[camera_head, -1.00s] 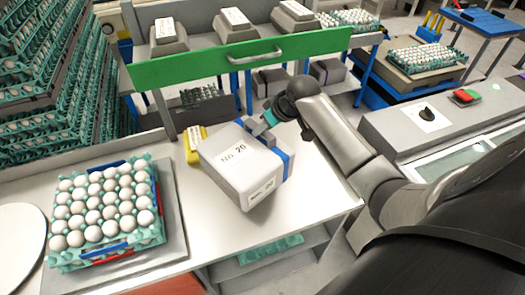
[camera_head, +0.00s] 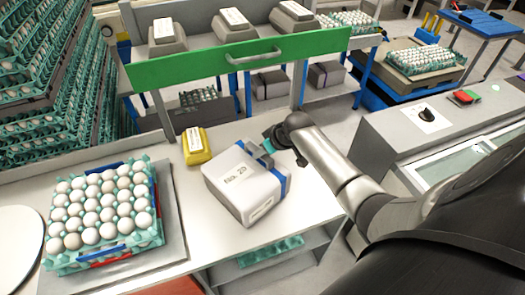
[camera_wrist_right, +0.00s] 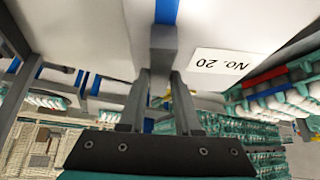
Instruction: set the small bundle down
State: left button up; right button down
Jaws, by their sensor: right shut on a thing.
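The small bundle (camera_head: 240,185) is a pale grey-white pack with a blue band and a "No. 20" label. It is over the white table (camera_head: 190,225), right of the egg tray. My right gripper (camera_head: 262,150) is shut on a grey tab at the bundle's far side. The wrist view shows the fingers (camera_wrist_right: 162,85) at this tab, with the bundle's pale face (camera_wrist_right: 235,25) beyond them. I cannot tell whether the bundle's underside touches the table. My left gripper is not in view.
A yellow block (camera_head: 196,147) with a white label stands just left of the bundle. A full egg tray (camera_head: 152,240) sits on a grey plate at left. A green rail (camera_head: 250,55) runs behind the table. White tabletop is bare in front of the bundle.

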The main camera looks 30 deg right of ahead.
jog(key=c, duration=0.6)
grip_release()
jog(key=p+v, duration=0.1)
jog(key=v, duration=1.1)
jog(key=shift+p, duration=0.35)
jog(key=shift+s+a, duration=0.1)
